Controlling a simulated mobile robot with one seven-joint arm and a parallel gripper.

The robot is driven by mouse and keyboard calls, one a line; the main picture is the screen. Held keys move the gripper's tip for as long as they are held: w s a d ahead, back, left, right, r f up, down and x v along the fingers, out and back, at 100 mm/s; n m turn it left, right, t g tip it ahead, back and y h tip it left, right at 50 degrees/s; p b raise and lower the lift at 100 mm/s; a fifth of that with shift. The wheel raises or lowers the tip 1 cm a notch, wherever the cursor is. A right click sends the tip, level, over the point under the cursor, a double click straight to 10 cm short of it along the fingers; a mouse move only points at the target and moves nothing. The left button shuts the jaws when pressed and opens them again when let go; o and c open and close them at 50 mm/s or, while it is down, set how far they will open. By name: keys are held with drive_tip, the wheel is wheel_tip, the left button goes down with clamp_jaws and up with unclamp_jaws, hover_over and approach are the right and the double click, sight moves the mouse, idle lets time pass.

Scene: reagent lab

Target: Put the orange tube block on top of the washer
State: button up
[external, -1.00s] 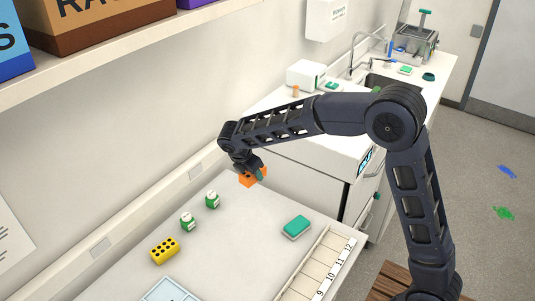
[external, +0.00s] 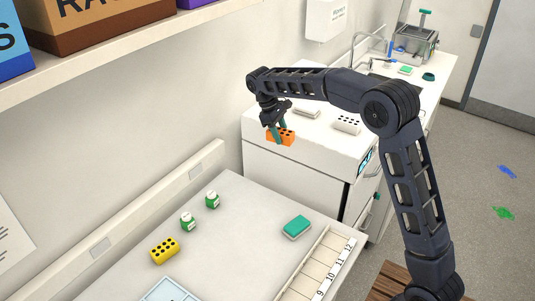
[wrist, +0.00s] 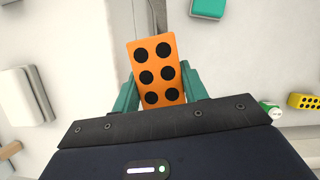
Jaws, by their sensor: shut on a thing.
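My gripper (external: 275,131) is shut on the orange tube block (external: 284,139), a box shape with black round holes in its top. In the wrist view the orange block (wrist: 157,70) sits between the teal fingers, with its holed face toward the camera. The washer (external: 297,176) is the white cabinet with a small lit display beyond the near bench. In the external view the held block overlaps the near upper edge of the washer. The block's height above the top and the exact gap cannot be told.
A white holed block (external: 347,124) and a flat white item (external: 306,112) are on the washer's top, with bare surface between. On the near bench are a yellow holed block (external: 164,250), two green bottles (external: 188,222), a teal-topped pad (external: 297,227) and a numbered rack (external: 318,265).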

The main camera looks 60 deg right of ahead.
drive_tip(key=s+d+r+m+y, duration=0.1)
drive_tip(key=d+m, duration=0.2)
drive_tip(key=s+d+r+m+t+y, duration=0.1)
drive_tip(key=d+r+m, duration=0.1)
drive_tip(key=d+m, duration=0.1)
drive_tip(key=s+d+r+m+y, duration=0.1)
drive_tip(key=d+m, duration=0.3)
drive_tip(key=shift+r+y, duration=0.3)
drive_tip(key=s+d+r+m+t+h, duration=0.1)
drive_tip(key=s+d+r+m+t, duration=0.3)
drive_tip(key=d+m, duration=0.45)
drive_tip(key=s+d+r+m+t+h, duration=0.1)
drive_tip(key=s+d+r+m, duration=0.55)
drive_tip(key=m, duration=0.25)
drive_tip(key=s+d+r+m+t+h, duration=0.1)
drive_tip(key=s+d+r+m+t, duration=0.3)
drive_tip(key=d+m, duration=0.45)
drive_tip(key=shift+g, duration=0.5)
drive_tip(key=f, duration=1.2)
drive_tip(key=s+f, duration=0.1)
drive_tip(key=f, duration=0.6)
drive_tip(key=shift+a, duration=0.1)
drive_tip(key=shift+f, duration=0.15)
drive_tip(key=o, duration=1.1)
drive_tip(key=shift+c, duration=0.2)
drive_tip(key=v, duration=1.2)
drive_tip(key=shift+d, duration=0.2)
